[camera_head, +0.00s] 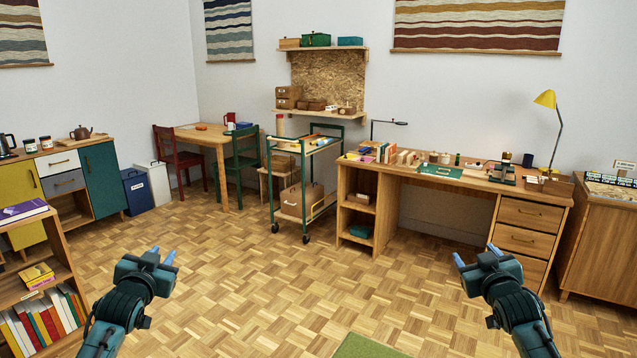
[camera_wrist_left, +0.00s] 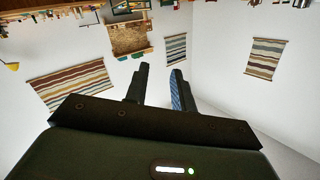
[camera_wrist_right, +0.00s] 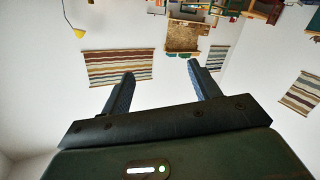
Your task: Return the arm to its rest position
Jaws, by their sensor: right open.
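My left gripper (camera_head: 162,254) is held up over open floor at the lower left of the head view. Its two fingers stand a little apart with nothing between them, as the left wrist view (camera_wrist_left: 160,71) also shows. My right gripper (camera_head: 477,253) is held up at the lower right, in front of the desk. Its fingers are wider apart and empty, as the right wrist view (camera_wrist_right: 161,72) also shows. Both arms are bent in a near mirror pose, with fingers pointing away from me. Neither gripper touches anything.
A wooden desk (camera_head: 465,181) with several small items stands ahead to the right. A green trolley (camera_head: 273,190) is beside it. A low bookshelf (camera_head: 63,262) is close to my left arm. The parquet floor (camera_head: 310,285) between is clear, with a green mat (camera_head: 366,347) at the bottom.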

